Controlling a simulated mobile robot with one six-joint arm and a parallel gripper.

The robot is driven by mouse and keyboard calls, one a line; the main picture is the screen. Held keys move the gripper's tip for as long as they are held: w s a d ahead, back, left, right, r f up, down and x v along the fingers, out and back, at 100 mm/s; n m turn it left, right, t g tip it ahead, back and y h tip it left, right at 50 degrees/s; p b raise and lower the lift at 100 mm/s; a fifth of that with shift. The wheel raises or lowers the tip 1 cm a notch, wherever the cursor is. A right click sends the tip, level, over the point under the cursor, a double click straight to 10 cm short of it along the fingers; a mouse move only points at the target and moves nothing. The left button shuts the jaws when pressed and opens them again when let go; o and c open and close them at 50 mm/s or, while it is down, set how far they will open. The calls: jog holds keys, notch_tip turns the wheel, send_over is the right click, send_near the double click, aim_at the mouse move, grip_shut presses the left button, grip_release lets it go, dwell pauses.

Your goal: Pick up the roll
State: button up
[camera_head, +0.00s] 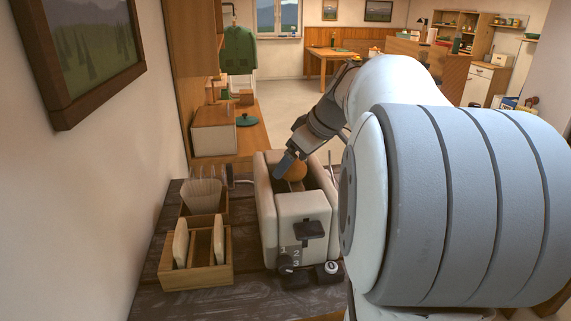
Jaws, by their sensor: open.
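The roll (296,170) is a rounded orange-brown shape at the top opening of a cream toaster-like appliance (302,215). Its lower part is hidden inside the opening. My gripper (287,165) points down at the roll from above. One blue-grey finger shows at the roll's left side, and it overlaps the roll in the picture. I cannot tell whether it touches. The other finger is hidden. The jaws are open.
A wooden divided box (196,270) with cream slabs stands left of the appliance. Behind it is a holder with pleated paper (201,195). Dark knobs (286,264) are at the appliance's front. The wall is close on the left. My arm hides the right side.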

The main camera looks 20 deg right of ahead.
jog(key=shift+x, duration=0.85)
jog(key=shift+c, duration=0.2)
jog(key=c, duration=0.8)
